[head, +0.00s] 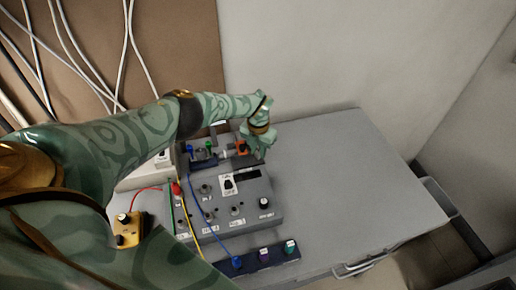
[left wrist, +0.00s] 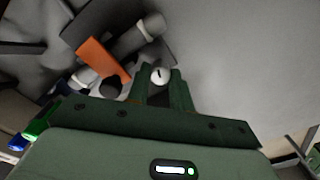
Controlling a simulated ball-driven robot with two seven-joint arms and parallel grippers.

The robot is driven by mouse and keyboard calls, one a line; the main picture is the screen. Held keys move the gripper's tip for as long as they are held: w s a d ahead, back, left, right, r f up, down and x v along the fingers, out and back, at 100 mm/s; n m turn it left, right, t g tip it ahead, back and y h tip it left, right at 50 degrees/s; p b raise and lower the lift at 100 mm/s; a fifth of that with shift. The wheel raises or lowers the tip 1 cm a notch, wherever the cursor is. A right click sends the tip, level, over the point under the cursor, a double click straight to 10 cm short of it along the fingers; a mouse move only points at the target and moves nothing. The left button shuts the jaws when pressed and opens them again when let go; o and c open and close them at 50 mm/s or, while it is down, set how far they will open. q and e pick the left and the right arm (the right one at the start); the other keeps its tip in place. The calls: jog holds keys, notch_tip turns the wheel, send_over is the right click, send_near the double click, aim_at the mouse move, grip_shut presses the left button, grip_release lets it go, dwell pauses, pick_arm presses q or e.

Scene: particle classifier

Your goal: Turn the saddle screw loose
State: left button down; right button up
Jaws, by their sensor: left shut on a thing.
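The saddle screw (left wrist: 160,76) shows in the left wrist view as a small round white head with a dark slot. It sits between the fingertips of my left gripper (left wrist: 161,84), which is shut on it. In the head view my left gripper (head: 255,146) reaches down at the back right of the grey control box, beside an orange part (head: 241,147). The orange part (left wrist: 104,62) also shows in the left wrist view, left of the fingers, next to a grey cylinder. The screw is hidden in the head view. My right gripper is not in view.
The grey control box (head: 270,212) carries knobs, a dark display and coloured cables. A dark strip (head: 262,261) with coloured knobs lies in front. A small yellowish box (head: 127,238) stands left. The grey tabletop (head: 350,170) is clear on the right; a wall rises behind.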

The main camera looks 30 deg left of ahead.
aim_at(258, 152)
pick_arm(q)
jog(key=shift+r+n, duration=0.1)
jog(key=shift+n, duration=0.9)
jog(key=c, duration=1.5)
grip_release()
jog(key=shift+r+p, duration=3.65)
jog(key=shift+r, duration=4.45)
